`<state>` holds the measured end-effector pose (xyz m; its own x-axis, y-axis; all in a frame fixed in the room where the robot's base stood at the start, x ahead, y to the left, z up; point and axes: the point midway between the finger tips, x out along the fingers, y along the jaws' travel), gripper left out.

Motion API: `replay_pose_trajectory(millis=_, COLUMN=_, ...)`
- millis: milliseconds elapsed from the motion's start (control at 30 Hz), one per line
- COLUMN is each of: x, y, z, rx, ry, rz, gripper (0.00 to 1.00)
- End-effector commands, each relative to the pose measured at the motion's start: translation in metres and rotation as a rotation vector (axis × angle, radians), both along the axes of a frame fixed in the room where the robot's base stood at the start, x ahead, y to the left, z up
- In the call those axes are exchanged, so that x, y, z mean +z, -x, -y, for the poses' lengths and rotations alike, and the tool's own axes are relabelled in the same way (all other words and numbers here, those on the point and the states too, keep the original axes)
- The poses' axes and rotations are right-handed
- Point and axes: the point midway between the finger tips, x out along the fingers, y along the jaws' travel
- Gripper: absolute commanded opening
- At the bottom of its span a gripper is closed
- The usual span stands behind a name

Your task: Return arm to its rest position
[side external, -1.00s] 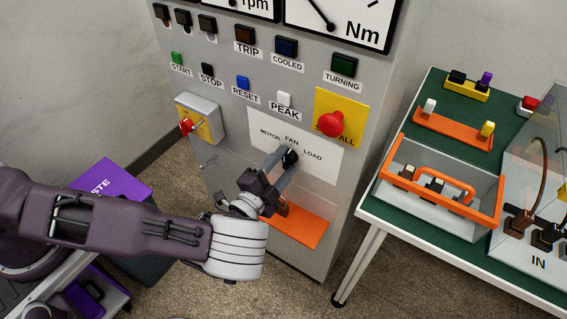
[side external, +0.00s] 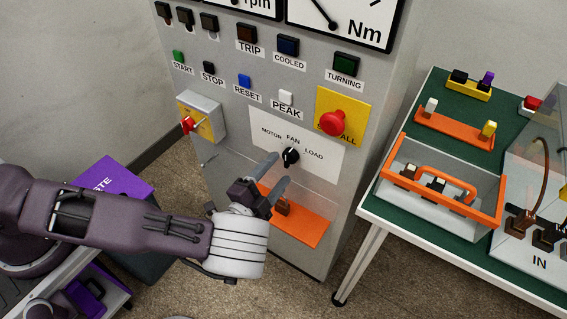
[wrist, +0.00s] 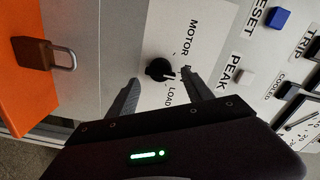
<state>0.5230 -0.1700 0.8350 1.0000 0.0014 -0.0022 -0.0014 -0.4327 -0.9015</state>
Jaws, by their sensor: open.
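My gripper (side external: 278,175) is open and empty in front of the grey control panel (side external: 225,122). Its two fingers point at the panel and stand apart from the black selector knob (side external: 291,156) on the white MOTOR / FAN / LOAD plate (side external: 325,172). In the wrist view my open gripper (wrist: 158,88) shows a finger on each side below the knob (wrist: 158,69), with nothing between the tips. My arm reaches in from the left in the side view.
An orange shelf (side external: 308,228) with a padlock (wrist: 62,58) sits below the knob. A red mushroom button (side external: 332,123) and a red-handled switch box (side external: 203,118) flank the plate. A green-topped table (side external: 376,205) with an orange-rimmed toolbox (side external: 450,207) stands right. A purple-topped bin (side external: 122,176) is left.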

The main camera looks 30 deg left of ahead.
Motion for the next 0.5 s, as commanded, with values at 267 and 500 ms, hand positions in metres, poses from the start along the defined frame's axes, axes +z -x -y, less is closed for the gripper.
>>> replay_pose_trajectory(millis=267, x=0.0, y=0.034, z=0.0, rx=0.0, ry=0.0, rz=0.001, gripper=0.59)
replay_pose_trajectory(millis=500, x=0.001, y=0.033, z=0.0, rx=0.004, ry=0.005, rz=-0.002, gripper=0.59)
